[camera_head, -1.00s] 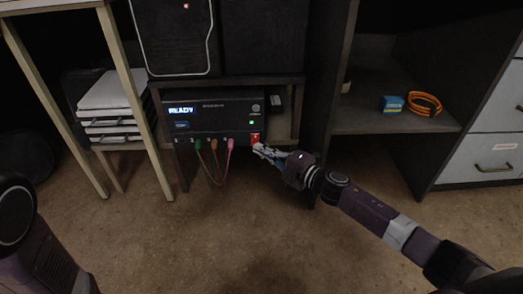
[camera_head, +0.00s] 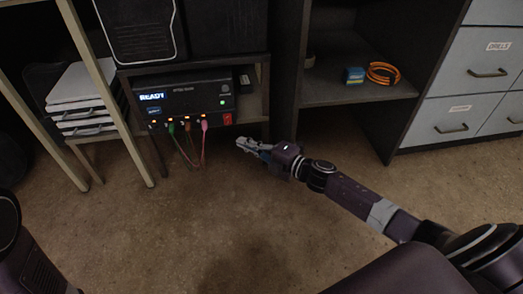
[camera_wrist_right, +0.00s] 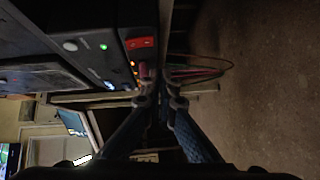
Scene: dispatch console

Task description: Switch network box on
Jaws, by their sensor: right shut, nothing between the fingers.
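The network box (camera_head: 190,104) is a black unit on a low shelf, with a lit display reading READY. A green light (camera_head: 222,102) glows at its right side, and small orange lights show along its lower edge. A red switch (camera_head: 227,118) sits at its lower right corner; it also shows in the right wrist view (camera_wrist_right: 140,42). My right gripper (camera_head: 241,143) is shut and empty, below and slightly right of the switch, apart from it. Its fingers also show in the right wrist view (camera_wrist_right: 160,98). My left gripper is out of view.
Green, orange and pink cables (camera_head: 204,145) hang in loops from the box's front. A table with stacked grey trays (camera_head: 82,88) stands at left. A shelf at right holds a blue box (camera_head: 354,75) and an orange cable coil (camera_head: 384,72). The floor in front is clear.

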